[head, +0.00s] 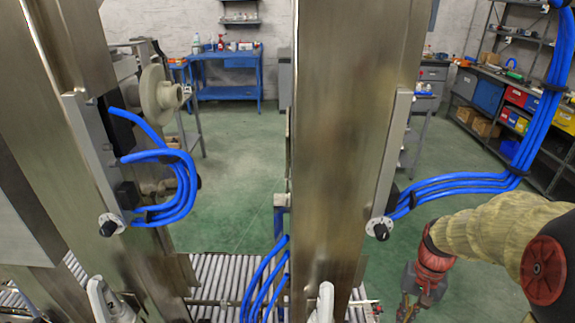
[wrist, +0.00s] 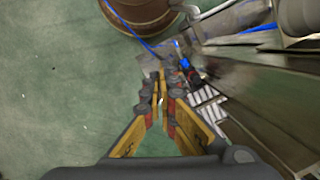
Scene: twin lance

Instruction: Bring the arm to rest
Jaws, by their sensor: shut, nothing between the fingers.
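My arm enters the head view from the right edge, with a tan sleeve and a red wrist. My gripper (head: 406,308) hangs low at the bottom right, partly cut off by the frame edge. In the wrist view my gripper (wrist: 161,88) points away from the camera, with its yellow and grey fingers drawn together at the tips. It is shut and nothing shows between the fingers. It hangs over green floor, to the right of the steel column (head: 335,130).
Blue hoses (head: 462,185) loop from the column toward the upper right, close above my arm. A roller conveyor (head: 215,275) runs behind the columns. Shelves with bins (head: 515,97) stand at the right, a blue workbench (head: 228,92) at the back. Green floor (head: 240,190) between is clear.

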